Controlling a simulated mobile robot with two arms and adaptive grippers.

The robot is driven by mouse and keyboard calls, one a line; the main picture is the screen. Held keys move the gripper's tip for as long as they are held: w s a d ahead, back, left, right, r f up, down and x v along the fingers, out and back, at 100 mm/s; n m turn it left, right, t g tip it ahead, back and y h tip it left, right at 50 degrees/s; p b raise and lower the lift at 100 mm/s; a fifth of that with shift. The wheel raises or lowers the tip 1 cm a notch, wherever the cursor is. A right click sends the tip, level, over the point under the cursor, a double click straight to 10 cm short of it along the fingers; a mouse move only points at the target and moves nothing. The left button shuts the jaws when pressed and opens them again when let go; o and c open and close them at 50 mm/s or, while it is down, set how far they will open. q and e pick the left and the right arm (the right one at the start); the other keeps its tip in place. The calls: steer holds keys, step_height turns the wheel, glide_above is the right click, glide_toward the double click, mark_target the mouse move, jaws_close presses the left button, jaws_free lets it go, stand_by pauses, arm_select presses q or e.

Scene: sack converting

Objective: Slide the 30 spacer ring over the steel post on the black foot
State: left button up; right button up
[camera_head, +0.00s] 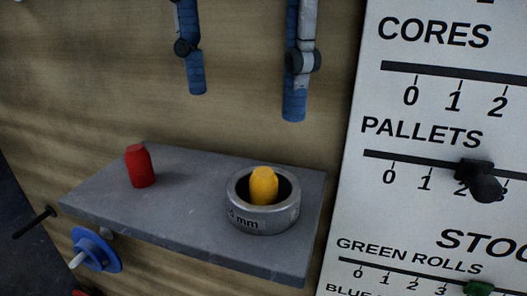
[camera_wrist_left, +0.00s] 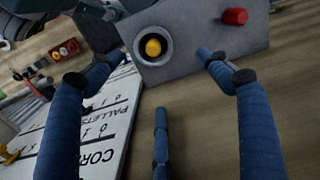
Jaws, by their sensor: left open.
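A grey metal spacer ring (camera_head: 262,215) sits on a grey shelf (camera_head: 190,205) around a yellow peg (camera_head: 263,186). Its printed label ends in "mm", but I cannot read the number fully. The ring also shows in the left wrist view (camera_wrist_left: 140,58). My left gripper (camera_head: 244,105) is open and empty, with its blue fingers above the shelf in the picture and apart from the ring. In the left wrist view its fingers (camera_wrist_left: 162,70) are spread, with the ring beyond them. I cannot make out the steel post on the black foot. My right gripper is not in view.
A red peg (camera_head: 140,166) stands on the shelf's left part. A blue disc (camera_head: 96,250) and a black rod (camera_head: 34,222) are at the shelf's left front. A white stock board (camera_head: 430,90) with a black slider knob (camera_head: 483,182) is at the right.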

mark_target(263, 171)
arm_select(q)
steer(key=f, duration=0.1)
steer(key=s+f, duration=0.1)
steer(key=f, duration=0.2)
steer(key=shift+s+f, duration=0.25)
steer(key=shift+s, duration=0.1)
steer(key=shift+f, duration=0.2)
steer(key=shift+s+d+f, duration=0.1)
steer(key=shift+s+f, duration=0.1)
steer(key=shift+f, duration=0.9)
step_height(263, 171, down, 2)
steer(key=shift+f, duration=0.15)
steer(key=shift+w+f, duration=0.15)
steer(key=shift+f, duration=0.3)
steer(key=c, duration=1.4)
steer(key=shift+c, duration=1.3)
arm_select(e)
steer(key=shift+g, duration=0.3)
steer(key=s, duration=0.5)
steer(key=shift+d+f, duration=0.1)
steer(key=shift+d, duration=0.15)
